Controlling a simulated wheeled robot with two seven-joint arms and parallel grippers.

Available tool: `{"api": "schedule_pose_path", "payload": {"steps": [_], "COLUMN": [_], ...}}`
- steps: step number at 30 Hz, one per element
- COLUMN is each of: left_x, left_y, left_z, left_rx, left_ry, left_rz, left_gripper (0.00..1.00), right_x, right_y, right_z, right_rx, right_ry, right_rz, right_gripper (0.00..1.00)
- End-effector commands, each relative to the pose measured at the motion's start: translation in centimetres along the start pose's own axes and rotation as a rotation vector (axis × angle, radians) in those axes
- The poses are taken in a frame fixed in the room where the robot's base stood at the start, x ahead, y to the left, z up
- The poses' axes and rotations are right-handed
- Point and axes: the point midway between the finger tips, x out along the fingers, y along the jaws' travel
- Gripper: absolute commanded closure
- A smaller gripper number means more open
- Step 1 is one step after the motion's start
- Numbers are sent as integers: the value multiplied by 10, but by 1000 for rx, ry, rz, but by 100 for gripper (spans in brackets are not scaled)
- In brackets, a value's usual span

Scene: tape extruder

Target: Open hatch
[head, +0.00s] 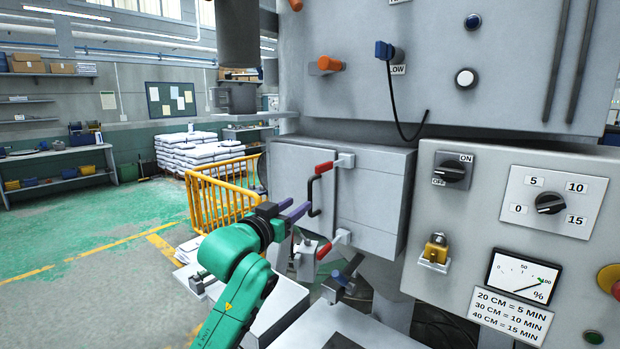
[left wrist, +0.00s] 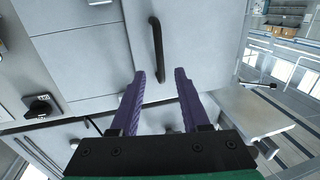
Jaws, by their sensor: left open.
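The hatch (head: 294,166) is a grey metal door on the front of a box-shaped housing, and it looks shut. A black bar handle (head: 312,196) stands upright on it. Red-tipped latches sit above (head: 325,167) and below (head: 324,251) the handle. My left gripper (head: 301,210) is open and empty, its purple fingers reaching toward the handle from the left. In the left wrist view the handle (left wrist: 156,48) lies just beyond and between the fingertips (left wrist: 160,72), apparently not gripped. My right gripper is not in view.
A control panel (head: 471,214) with knobs and a gauge stands right of the housing. A yellow railing (head: 212,196) and stacked white bags (head: 195,152) are behind at the left. Green floor (head: 85,225) at the left is open.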

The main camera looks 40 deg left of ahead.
Motion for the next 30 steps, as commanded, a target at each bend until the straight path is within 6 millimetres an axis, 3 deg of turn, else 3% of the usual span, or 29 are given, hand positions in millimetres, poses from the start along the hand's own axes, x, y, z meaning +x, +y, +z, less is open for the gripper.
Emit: {"api": "schedule_pose_path", "payload": {"steps": [3,9,18,19,22,23,30], "left_x": [32,70,77,77,77,77,77], "left_y": [-1,0,0,0,0,0,0], "left_z": [-6,-2,1,1,1,1,1], "left_rx": [-2,-2,0,0,0,0,0], "left_ry": [-1,0,0,0,0,0,0], "left_rz": [-1,0,0,0,0,0,0], "left_gripper": [54,54,54,58,96,100,100], "right_x": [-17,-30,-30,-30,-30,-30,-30], "right_y": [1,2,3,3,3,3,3], "right_z": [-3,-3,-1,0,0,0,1], "right_rx": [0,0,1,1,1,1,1], "right_ry": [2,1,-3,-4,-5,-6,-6], "right_rz": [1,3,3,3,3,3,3], "right_gripper": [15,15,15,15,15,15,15]}}
